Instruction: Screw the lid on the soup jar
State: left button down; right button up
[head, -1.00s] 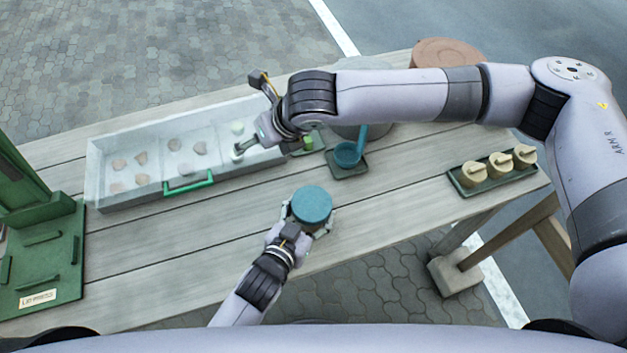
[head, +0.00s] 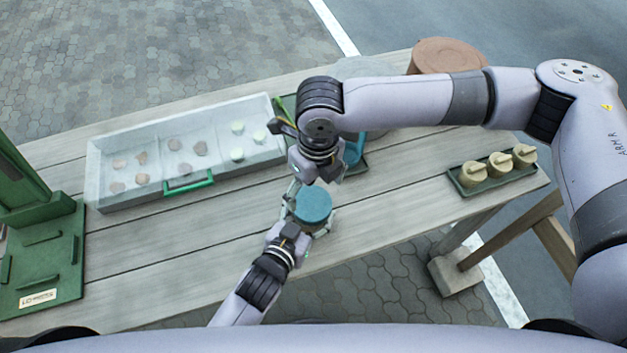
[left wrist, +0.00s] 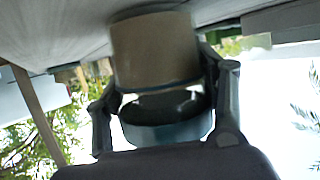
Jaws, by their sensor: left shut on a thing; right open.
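A jar stands upright on the table's near side with a round teal lid (head: 313,205) over it. The left wrist view shows the jar's tan body (left wrist: 155,50) and the teal lid (left wrist: 165,130), with a dark band between them; I cannot tell whether the lid is seated. My left gripper (head: 311,222) is shut around the jar from the near side, and its fingers flank it in the left wrist view. My right gripper (head: 310,186) is open, just above and beyond the lid's far edge; its fingertips are partly hidden by its wrist.
A clear-walled tray (head: 140,160) with a green handle and small pieces lies left. A blue cup (head: 353,152) is partly hidden behind the right wrist. A dark tray (head: 470,185) with tan knobbed objects stands right. A green stand (head: 45,260) is at far left.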

aim_at(312, 202)
notch_tip(312, 202, down, 7)
jog(key=shift+a+r, duration=0.1)
jog(key=shift+a, duration=0.05)
dwell(0.4)
jog(key=shift+w, duration=0.1)
jog(key=c, duration=0.9)
jog(key=o, duration=1.2)
jog(key=shift+c, duration=0.2)
jog(key=shift+r, duration=0.1)
jog(key=shift+r, duration=2.25)
jog(key=shift+c, duration=0.2)
